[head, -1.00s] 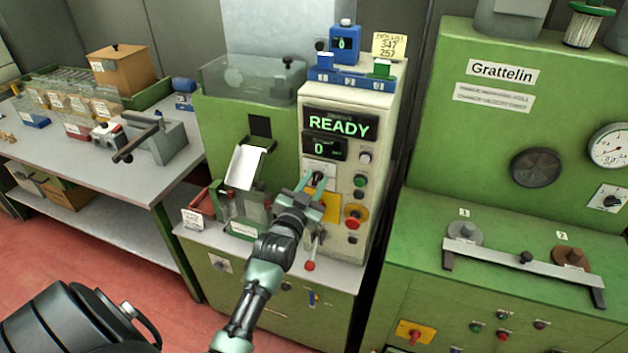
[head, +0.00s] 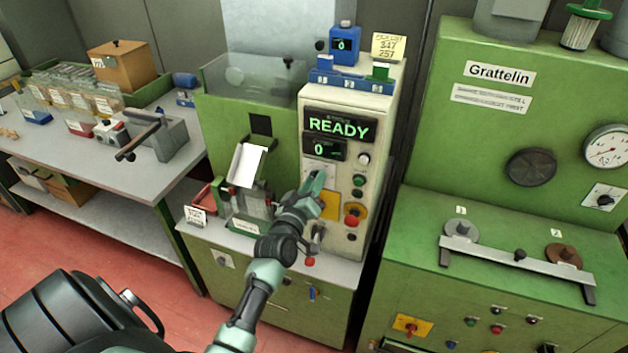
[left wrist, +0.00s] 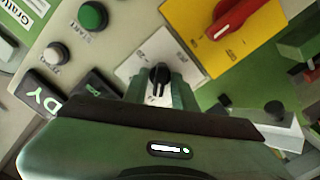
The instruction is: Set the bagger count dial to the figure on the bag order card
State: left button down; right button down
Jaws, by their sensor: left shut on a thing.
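The count dial is a black knob (left wrist: 158,75) on a white marked plate (left wrist: 143,62) on the bagger's cream panel. My left gripper (head: 316,184) is shut on this knob, with a finger on each side in the left wrist view. The gripper hides most of the knob in the head view. The bagger's display (head: 325,149) shows 0, and the larger display (head: 339,127) above reads READY. A small white card (head: 196,216) stands on the ledge at the left; its text is too small to read. My right gripper is not in view.
A red knob on a yellow plate (left wrist: 240,20) and a green START button (left wrist: 92,16) lie close to the dial. A red-tipped lever (head: 310,261) is below my left gripper. A yellow pick list note (head: 389,46) stands on top, reading 347 and 253.

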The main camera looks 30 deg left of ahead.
pick_arm(q)
jog(key=shift+n, duration=5)
jog(key=c, duration=1.4)
grip_release()
jog(key=shift+c, duration=0.2)
jog(key=v, duration=0.7)
jog(key=shift+s+b, duration=0.4)
jog(key=shift+b, duration=0.05)
